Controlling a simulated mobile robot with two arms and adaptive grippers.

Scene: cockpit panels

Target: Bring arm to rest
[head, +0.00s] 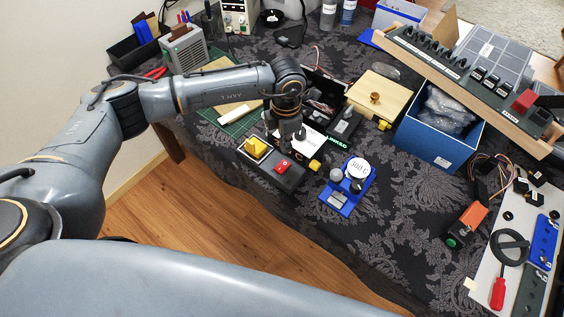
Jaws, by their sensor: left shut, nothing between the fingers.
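My left arm (190,93) reaches in from the left and bends down at the wrist over the table. My left gripper (297,140) points down above the back of a grey control box and is shut, with nothing in it. My right gripper is not in view.
A blue panel (338,200) with a round white dial stands right of the box. Behind are a wooden box (376,97) and a blue bin (436,151). A long switch panel (470,82) lies at the back right. Patterned cloth is clear at the front middle.

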